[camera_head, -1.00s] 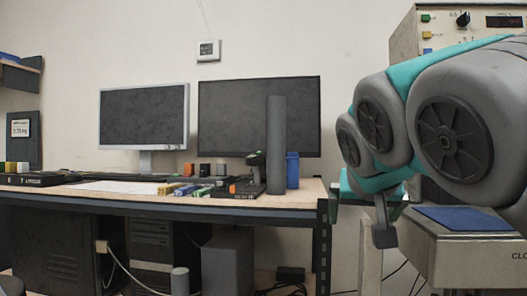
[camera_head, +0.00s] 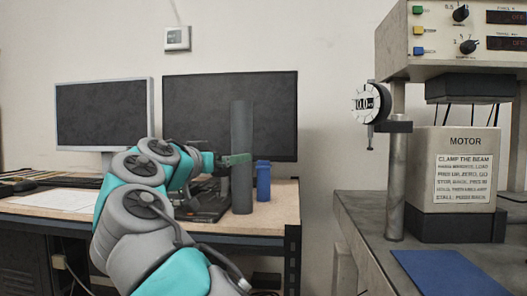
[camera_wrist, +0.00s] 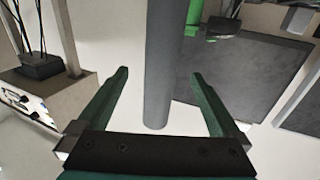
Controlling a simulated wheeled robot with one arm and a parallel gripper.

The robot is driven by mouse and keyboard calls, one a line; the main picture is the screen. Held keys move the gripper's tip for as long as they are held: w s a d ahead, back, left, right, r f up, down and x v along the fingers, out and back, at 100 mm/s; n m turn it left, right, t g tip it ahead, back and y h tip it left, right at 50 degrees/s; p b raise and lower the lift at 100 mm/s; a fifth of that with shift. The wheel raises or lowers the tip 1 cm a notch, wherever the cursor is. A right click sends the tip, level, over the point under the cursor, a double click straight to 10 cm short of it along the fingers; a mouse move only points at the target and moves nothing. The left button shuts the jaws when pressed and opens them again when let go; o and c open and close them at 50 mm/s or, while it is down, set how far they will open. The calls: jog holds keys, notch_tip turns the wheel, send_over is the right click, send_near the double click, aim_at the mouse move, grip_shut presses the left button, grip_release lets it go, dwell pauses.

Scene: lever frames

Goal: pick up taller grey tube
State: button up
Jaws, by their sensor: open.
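The taller grey tube (camera_head: 242,185) stands upright near the right end of the desk, in front of the dark monitor. My gripper (camera_head: 236,160) is at about the tube's mid height in the head view, with a green finger at the tube. In the wrist view my gripper (camera_wrist: 160,74) is open. The grey tube (camera_wrist: 163,40) runs between its two green fingers, with one end showing near the palm. I cannot tell whether either finger touches the tube. My arm hides part of the desk.
A blue cylinder (camera_head: 263,182) stands on the desk just right of the tube. The dark monitor (camera_head: 275,110) is behind it; a silver-framed monitor (camera_head: 100,112) is further left. A test machine (camera_head: 461,170) with a dial gauge (camera_head: 371,102) stands at right, beyond a gap.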

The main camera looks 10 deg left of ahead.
jog(key=p+x, duration=0.2)
jog(key=x, duration=0.6)
jog(key=shift+a+f, duration=0.15)
jog(key=shift+f, duration=0.15)
jog(key=shift+c, duration=0.4)
grip_shut()
dwell(0.4)
